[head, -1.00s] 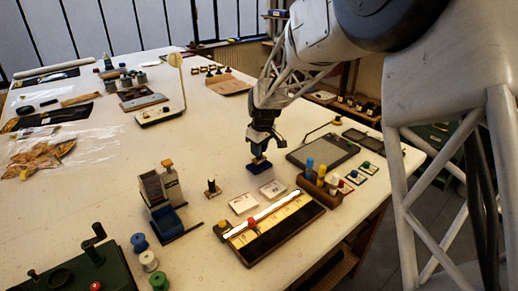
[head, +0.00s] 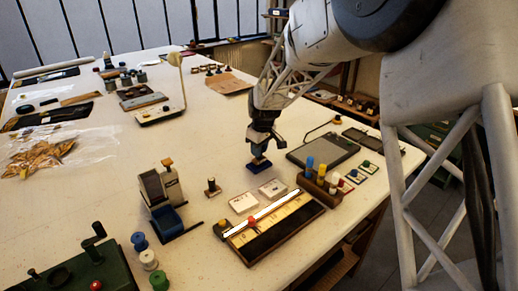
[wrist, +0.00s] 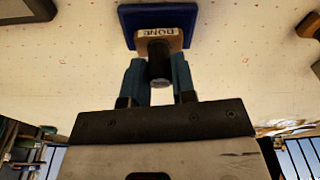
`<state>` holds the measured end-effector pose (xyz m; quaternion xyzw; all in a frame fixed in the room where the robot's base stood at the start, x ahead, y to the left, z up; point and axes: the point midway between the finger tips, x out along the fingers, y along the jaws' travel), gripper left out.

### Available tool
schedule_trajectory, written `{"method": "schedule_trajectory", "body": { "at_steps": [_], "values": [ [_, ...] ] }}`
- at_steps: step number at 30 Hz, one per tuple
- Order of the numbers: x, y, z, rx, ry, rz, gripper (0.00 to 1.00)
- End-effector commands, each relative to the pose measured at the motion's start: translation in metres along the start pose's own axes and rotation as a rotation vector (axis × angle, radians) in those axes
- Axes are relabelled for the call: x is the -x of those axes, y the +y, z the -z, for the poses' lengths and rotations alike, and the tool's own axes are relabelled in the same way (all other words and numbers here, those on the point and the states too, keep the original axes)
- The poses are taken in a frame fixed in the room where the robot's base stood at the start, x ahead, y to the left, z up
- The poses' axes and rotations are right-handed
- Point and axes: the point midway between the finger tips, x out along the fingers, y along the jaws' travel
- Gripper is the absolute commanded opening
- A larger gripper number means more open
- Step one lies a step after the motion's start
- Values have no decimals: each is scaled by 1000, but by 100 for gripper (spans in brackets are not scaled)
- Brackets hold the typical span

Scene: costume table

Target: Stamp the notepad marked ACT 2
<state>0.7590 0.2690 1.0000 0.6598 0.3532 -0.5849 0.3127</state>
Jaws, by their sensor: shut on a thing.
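My gripper (head: 261,148) is shut on the dark handle of a wooden stamp (wrist: 158,45). The stamp's label reads DONE, upside down in the wrist view. A blue pad (head: 259,165) is directly under the stamp; it also shows in the wrist view (wrist: 133,16). I cannot tell whether the stamp touches it. Two pale notepads lie in front of the gripper, one nearer (head: 243,203) and one farther right (head: 272,188). Their markings are too small to read, so I cannot tell which is ACT 2.
Another stamp (head: 212,187) stands upright left of the notepads. A long tray with a ruler (head: 270,228) lies in front of them. A wooden holder with coloured cylinders (head: 320,184) and a dark tablet (head: 323,151) are to the right.

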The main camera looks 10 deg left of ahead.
Motion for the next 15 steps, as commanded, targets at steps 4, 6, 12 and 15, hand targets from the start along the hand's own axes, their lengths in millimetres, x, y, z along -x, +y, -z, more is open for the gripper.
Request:
{"method": "schedule_trajectory", "body": {
  "at_steps": [4, 6, 12, 15],
  "values": [
    [-1, 0, 0, 0, 0, 0, 10],
    [-2, 0, 0, 0, 0, 0, 10],
    [-4, 0, 0, 0, 0, 0, 10],
    [-4, 0, -1, 0, 0, 0, 10]
  ]
}}
